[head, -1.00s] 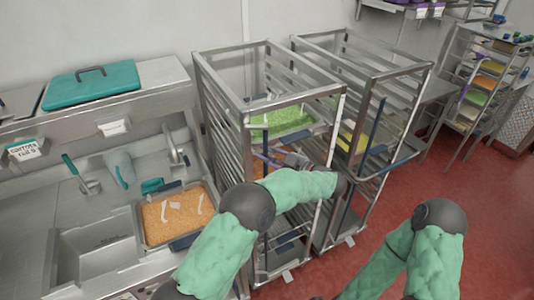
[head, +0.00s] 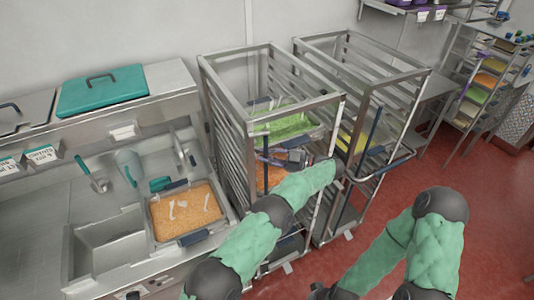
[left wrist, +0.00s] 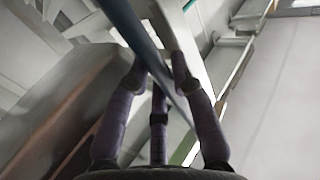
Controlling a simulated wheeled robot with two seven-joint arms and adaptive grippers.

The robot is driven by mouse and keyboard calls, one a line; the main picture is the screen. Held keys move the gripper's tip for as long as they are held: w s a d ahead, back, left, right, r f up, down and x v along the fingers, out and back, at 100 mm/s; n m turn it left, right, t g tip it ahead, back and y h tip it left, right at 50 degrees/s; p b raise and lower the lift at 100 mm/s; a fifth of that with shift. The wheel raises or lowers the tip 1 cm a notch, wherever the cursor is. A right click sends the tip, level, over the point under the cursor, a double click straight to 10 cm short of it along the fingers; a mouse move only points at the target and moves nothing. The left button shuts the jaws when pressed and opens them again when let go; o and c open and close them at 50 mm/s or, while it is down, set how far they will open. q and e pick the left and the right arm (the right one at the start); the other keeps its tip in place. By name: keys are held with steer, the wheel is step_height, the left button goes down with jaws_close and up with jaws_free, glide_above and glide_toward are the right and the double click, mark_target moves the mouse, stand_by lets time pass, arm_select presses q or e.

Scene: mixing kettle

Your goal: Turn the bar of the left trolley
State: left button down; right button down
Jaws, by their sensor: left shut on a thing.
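The left trolley (head: 221,108) is a tall metal rack with trays inside, beside the counter. My left gripper (head: 266,158) is at its open front, below the upper green tray. In the left wrist view, the dark blue bar (left wrist: 138,38) runs diagonally between the purple fingers of my left gripper (left wrist: 158,72), which are shut on it.
The right trolley (head: 408,82) stands close beside the left one, with its own dark blue bar (head: 374,130) at the front. The counter at left holds a sink (head: 105,245) and an orange-filled tray (head: 186,212). Red floor (head: 420,175) is clear at right.

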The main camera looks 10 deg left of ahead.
stand_by(0.3)
arm_select(q)
steer(key=c, duration=1)
jaws_free()
steer(key=shift+c, duration=0.2)
